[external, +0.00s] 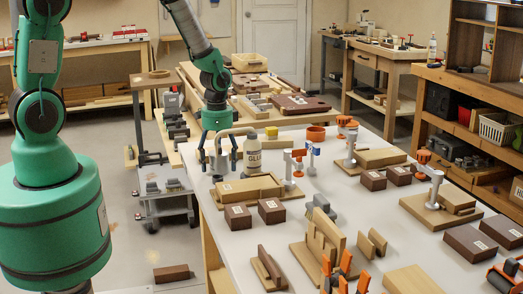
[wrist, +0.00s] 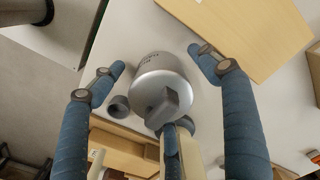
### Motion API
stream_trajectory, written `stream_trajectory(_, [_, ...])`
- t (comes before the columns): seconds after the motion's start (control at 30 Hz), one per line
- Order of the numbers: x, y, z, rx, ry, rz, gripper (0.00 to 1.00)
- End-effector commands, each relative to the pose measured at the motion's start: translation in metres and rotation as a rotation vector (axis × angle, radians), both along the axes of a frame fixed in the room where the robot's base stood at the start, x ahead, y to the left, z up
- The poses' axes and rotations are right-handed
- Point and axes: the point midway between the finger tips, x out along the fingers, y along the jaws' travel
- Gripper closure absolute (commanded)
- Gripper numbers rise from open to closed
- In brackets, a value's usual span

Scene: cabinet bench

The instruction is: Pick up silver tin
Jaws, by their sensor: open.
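The silver tin (wrist: 155,78) is a round metal can with dark lettering on its side and a grey block-like part on the end facing the camera. In the external view my gripper (external: 217,162) points down at the bench's left edge. The tin is hard to make out there, among the fingers.
Wooden boards (external: 250,190) lie just in front, with dark boxes (external: 238,217) nearer the camera. Clamps (external: 292,165) stand to the right. A small grey cup-like part (wrist: 119,106) lies beside the tin.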

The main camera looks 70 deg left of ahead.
Motion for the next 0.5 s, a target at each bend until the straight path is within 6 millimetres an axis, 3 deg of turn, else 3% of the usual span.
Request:
stream_trajectory(0.37, [-0.0001, 0.0, 0.0002, 0.0, 0.0, 0.0, 0.25])
stream_trajectory(0.5, [-0.0001, 0.0, 0.0003, 0.0, 0.0, 0.0, 0.53])
